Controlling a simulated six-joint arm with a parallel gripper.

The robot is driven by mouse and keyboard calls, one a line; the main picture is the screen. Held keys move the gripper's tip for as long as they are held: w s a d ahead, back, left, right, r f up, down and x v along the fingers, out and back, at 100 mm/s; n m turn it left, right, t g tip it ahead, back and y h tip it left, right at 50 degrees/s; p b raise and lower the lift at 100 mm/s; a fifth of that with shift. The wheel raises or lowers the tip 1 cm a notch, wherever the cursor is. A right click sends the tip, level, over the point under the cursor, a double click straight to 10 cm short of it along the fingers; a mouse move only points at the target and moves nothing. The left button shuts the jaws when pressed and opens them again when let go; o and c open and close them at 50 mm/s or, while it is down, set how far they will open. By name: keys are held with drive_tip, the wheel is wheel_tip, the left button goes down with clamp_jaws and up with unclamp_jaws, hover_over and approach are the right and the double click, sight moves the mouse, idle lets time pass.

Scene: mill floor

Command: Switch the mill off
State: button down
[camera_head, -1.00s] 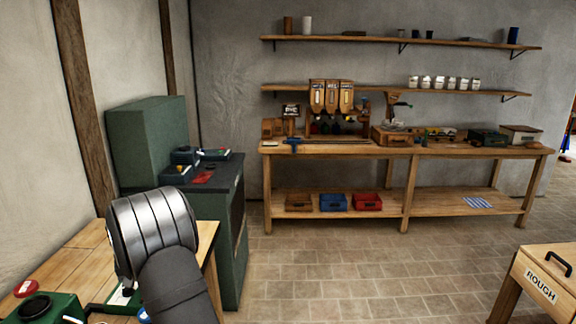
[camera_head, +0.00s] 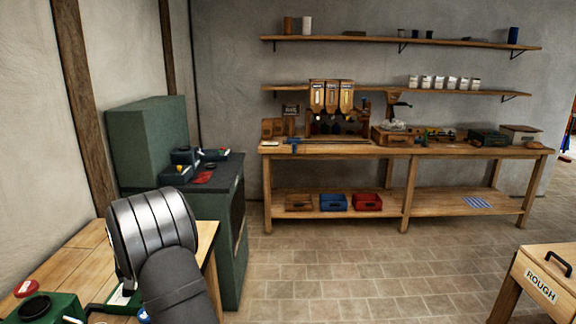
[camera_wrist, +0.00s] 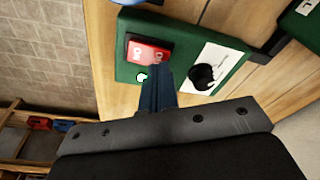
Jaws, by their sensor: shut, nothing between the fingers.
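In the wrist view a green panel (camera_wrist: 128,68) on a wooden surface carries a red rocker switch (camera_wrist: 150,53) with white lettering, a black knob (camera_wrist: 203,76) on a white label, and a small pale round spot (camera_wrist: 141,78). My gripper (camera_wrist: 155,74) is shut and empty, its blue-grey fingertips over the near edge of the red switch. I cannot tell whether they touch it. In the head view my arm hides the gripper and most of the panel. A strip of green (camera_head: 116,299) shows beside the arm.
A green unit (camera_head: 50,309) with a black round top and a red button (camera_head: 27,288) stand on the wooden table (camera_head: 62,262) at lower left. A green cabinet (camera_head: 228,240) stands beyond. A long workbench (camera_head: 340,150) lines the back wall. The tiled floor between is clear.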

drive_tip(key=shift+f, duration=0.6)
drive_tip(key=shift+r, duration=3.55)
drive_tip(key=shift+f, duration=0.1)
wheel_tip(320, 180, down, 7)
drive_tip(key=shift+r, duration=0.1)
